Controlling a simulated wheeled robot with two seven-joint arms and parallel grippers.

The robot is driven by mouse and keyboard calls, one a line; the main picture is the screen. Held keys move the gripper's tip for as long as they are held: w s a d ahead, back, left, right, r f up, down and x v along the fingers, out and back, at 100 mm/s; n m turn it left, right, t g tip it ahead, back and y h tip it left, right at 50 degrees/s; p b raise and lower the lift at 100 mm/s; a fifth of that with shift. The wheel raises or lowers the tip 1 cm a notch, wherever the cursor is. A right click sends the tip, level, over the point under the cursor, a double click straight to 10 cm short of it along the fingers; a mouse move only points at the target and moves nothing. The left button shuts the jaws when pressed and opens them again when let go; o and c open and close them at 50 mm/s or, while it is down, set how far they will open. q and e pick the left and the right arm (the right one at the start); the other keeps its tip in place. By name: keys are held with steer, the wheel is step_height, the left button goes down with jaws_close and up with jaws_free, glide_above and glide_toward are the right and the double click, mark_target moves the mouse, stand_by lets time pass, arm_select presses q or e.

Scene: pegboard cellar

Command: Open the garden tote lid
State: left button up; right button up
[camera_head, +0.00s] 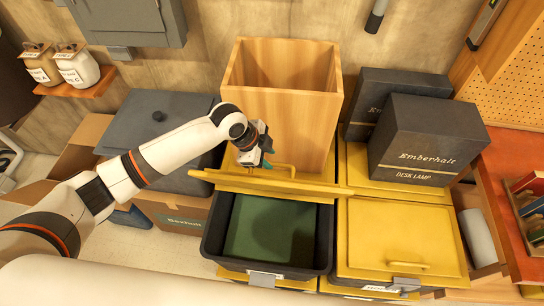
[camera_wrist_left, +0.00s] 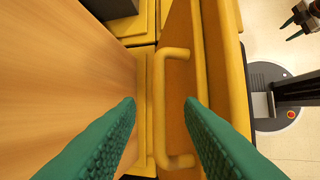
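The garden tote (camera_head: 210,232) is a dark bin with green contents (camera_head: 270,228) showing inside. Its yellow lid (camera_head: 225,182) is raised, seen nearly edge-on at the back of the opening, in front of a tall wooden box. The lid's yellow handle (camera_head: 287,168) is on its far side; in the left wrist view the handle (camera_wrist_left: 159,105) lies between the fingers. My left gripper (camera_head: 262,158) is above the lid by the handle. Its green fingers (camera_wrist_left: 160,102) are open, apart from each other. My right gripper (camera_wrist_left: 291,29) shows small in the left wrist view, prongs apart.
The tall open wooden box (camera_head: 280,110) stands right behind the lid. A second yellow-lidded tote (camera_head: 400,235) is on the right. Dark desk lamp boxes (camera_head: 425,140) stand behind it. Cardboard boxes (camera_head: 175,210) are at left, under my left arm.

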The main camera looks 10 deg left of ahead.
mark_target(272, 164)
arm_select(q)
steer(key=x, duration=0.2)
steer(key=shift+w+d+f, duration=0.1)
steer(key=shift+d+f, duration=0.1)
steer(key=shift+f, duration=0.4)
arm_select(e)
steer(key=shift+w+d+r, duration=0.5)
steer(key=shift+w+d, duration=0.1)
steer(key=shift+d, duration=0.1)
arm_select(q)
steer(key=shift+d, duration=0.1)
arm_select(e)
steer(key=shift+s, duration=0.15)
arm_select(q)
jaws_close()
steer(key=shift+w, duration=0.2)
steer(key=w+r+g+b, duration=0.1)
steer(key=w+g+b, duration=0.1)
steer(key=w+b, duration=0.3)
steer(key=shift+w+n+g+b, duration=0.3)
steer(key=shift+w+b, duration=0.1)
steer(key=shift+w, duration=0.35)
arm_select(e)
step_height(272, 164, down, 6)
steer(key=shift+s+a+f, duration=0.15)
